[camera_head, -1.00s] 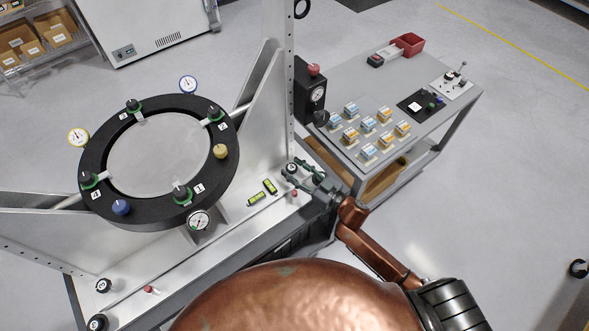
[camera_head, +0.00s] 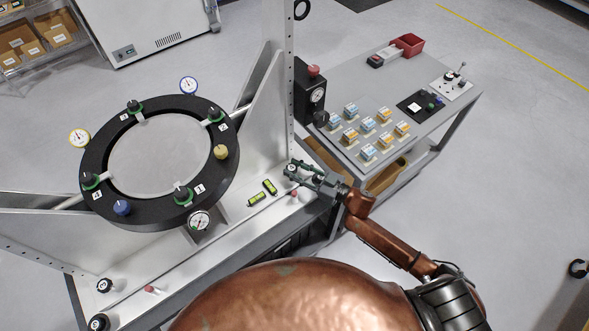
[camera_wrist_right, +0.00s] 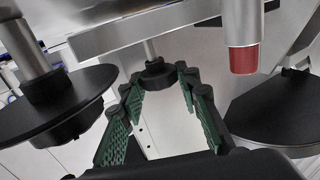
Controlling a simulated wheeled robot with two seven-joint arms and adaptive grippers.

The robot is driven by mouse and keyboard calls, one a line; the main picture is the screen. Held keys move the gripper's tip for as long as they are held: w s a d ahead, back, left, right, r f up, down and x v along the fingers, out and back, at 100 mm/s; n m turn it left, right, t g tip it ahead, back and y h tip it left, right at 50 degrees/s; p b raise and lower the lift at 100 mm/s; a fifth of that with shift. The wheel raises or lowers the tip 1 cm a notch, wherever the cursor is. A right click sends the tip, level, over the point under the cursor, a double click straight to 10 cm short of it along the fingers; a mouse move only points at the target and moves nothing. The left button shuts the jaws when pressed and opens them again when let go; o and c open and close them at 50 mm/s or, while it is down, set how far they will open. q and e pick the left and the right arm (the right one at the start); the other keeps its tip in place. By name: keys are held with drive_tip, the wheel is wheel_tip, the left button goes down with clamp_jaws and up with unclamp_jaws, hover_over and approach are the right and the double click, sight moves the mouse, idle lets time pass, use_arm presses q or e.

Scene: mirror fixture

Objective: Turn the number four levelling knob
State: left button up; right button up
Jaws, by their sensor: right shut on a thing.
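My right gripper (camera_head: 302,172) is at the right corner of the white fixture base (camera_head: 232,224). It is shut on a dark levelling knob (camera_head: 292,168) with a light top. In the right wrist view its green-padded fingers (camera_wrist_right: 160,92) stand on both sides of a black knob (camera_wrist_right: 156,74) on a metal stem. I cannot read a number on this knob. Two other black knobs (camera_head: 104,286) (camera_head: 98,323) are at the lower left of the base. The black ring (camera_head: 165,216) carries several numbered clamps, including one labelled 4 (camera_head: 90,181). My left gripper is not in view.
Two yellow-green bubble levels (camera_head: 263,193) lie left of the gripper. A red-tipped pin (camera_head: 294,193) is close below it. A grey table (camera_head: 440,105) with small boxes is at the right. Open floor lies beyond it.

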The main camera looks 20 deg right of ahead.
drive_tip(key=shift+w+d+f+n+g+y+b, duration=0.1)
drive_tip(key=shift+n+g+y+b, duration=0.15)
drive_tip(key=shift+n+g+y, duration=0.3)
drive_tip(key=shift+w+d+n+g+y+b, duration=0.1)
drive_tip(key=shift+n+g+y+b, duration=0.15)
drive_tip(key=shift+n+g+y, duration=0.3)
drive_tip(key=shift+n+g+y+b, duration=0.7)
drive_tip(key=shift+n+g+b, duration=0.1)
drive_tip(key=shift+g, duration=0.5)
drive_tip(key=o, duration=1.2)
drive_tip(key=shift+c, duration=0.2)
drive_tip(key=v, duration=1.2)
